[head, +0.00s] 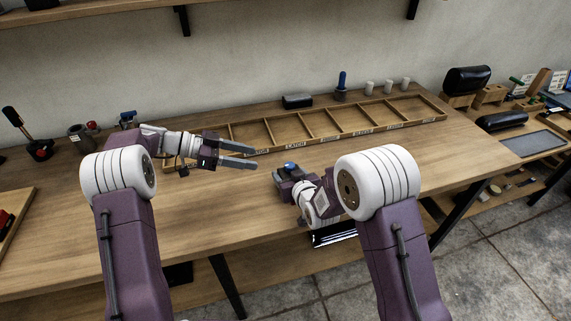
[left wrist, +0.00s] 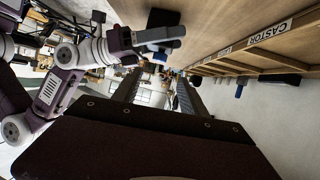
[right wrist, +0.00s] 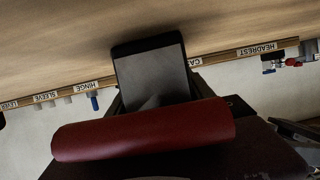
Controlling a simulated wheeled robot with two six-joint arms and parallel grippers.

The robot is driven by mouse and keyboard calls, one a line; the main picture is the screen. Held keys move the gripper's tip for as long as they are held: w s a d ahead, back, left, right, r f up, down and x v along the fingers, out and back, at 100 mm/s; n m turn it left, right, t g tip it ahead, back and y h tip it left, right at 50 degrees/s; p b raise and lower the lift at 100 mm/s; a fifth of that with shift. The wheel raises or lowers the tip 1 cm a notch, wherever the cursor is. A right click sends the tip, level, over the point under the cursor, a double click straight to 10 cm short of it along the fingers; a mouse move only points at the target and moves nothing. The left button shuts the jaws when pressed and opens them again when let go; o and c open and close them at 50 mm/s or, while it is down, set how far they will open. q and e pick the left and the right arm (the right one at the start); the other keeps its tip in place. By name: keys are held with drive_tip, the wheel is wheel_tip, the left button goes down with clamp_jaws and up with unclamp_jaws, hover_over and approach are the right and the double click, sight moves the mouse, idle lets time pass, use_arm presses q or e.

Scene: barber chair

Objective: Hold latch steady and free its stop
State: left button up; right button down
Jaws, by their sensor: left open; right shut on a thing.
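My right gripper (head: 283,174) is low over the front middle of the bench, shut on a part that appears to be the latch. In the right wrist view the part shows as a black-edged grey block (right wrist: 152,78) and a dark red cylinder (right wrist: 145,130) close to the camera. A small blue piece (head: 291,166) shows at this gripper in the head view; I cannot tell whether it is the stop. My left gripper (head: 256,159) is open and empty, left of and apart from the right one, above the bench. The right fingers hide much of the part.
A long wooden tray (head: 335,132) with labelled compartments lies along the back of the bench (head: 200,225). Behind it stand a black block (head: 297,102), a blue-handled tool (head: 342,84) and several pale cylinders. A joystick-like lever (head: 38,145) stands at the left. Bare bench top lies front left.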

sight(289, 165)
use_arm(q)
drive_tip(key=x, duration=1.2)
drive_tip(key=shift+f, duration=0.1)
drive_tip(key=shift+s, duration=0.1)
clamp_jaws()
